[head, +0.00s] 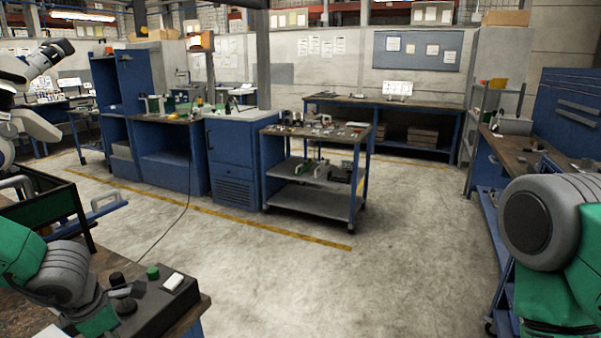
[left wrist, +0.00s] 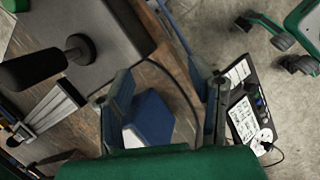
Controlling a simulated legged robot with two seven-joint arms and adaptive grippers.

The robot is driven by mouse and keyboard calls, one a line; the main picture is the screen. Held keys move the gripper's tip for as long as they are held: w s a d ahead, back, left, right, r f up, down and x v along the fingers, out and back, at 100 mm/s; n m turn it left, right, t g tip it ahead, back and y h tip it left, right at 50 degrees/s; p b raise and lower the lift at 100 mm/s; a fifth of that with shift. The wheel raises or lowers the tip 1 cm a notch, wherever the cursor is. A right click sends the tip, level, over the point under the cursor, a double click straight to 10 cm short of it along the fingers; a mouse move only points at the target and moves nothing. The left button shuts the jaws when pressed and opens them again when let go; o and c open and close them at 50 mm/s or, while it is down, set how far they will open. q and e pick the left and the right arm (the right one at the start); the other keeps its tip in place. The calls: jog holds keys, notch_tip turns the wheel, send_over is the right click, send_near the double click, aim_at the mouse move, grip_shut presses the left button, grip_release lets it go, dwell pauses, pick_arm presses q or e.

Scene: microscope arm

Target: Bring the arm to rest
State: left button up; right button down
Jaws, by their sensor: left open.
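The white microscope (head: 38,62) with its dark eyepieces shows at the upper left edge of the head view, partly cut off by the frame. My left arm comes in at the lower left of the head view, over the bench, below and apart from the microscope. In the left wrist view my left gripper (left wrist: 165,100) is open, its two dark fingers spread apart. A blue block-like thing (left wrist: 152,115) shows between the fingers, and I cannot tell how far below them it is. My right arm is at the right edge of the head view; its gripper is out of frame.
A dark control box (head: 160,304) with knobs and a green button stands on the wooden bench (head: 195,322). A green bin (head: 48,215) is behind it. A cart (head: 312,172) stands mid-room. The concrete floor between is clear. A workbench (head: 520,158) runs along the right.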

pick_arm(q)
jog(key=s+d+f+m+y+b, duration=0.1)
jog(key=s+d+f+m+b, duration=0.1)
jog(key=s+f+m, duration=0.65)
jog(key=s+d+f+m+y+b, duration=0.1)
jog(key=s+d+f+m+b, duration=0.15)
jog(key=s+f+m, duration=0.55)
jog(key=s+d+f+m+g+h+b, duration=0.1)
jog(key=s+d+f+m, duration=0.1)
jog(key=s+m, duration=0.3)
jog(key=s+d+f+m+g+h+b, duration=0.1)
jog(key=s+d+f+m, duration=0.1)
jog(key=s+f+m, duration=0.2)
jog(key=shift+s+d+m+g, duration=0.25)
jog(key=shift+s+m+g, duration=0.05)
jog(key=shift+s+m, duration=0.75)
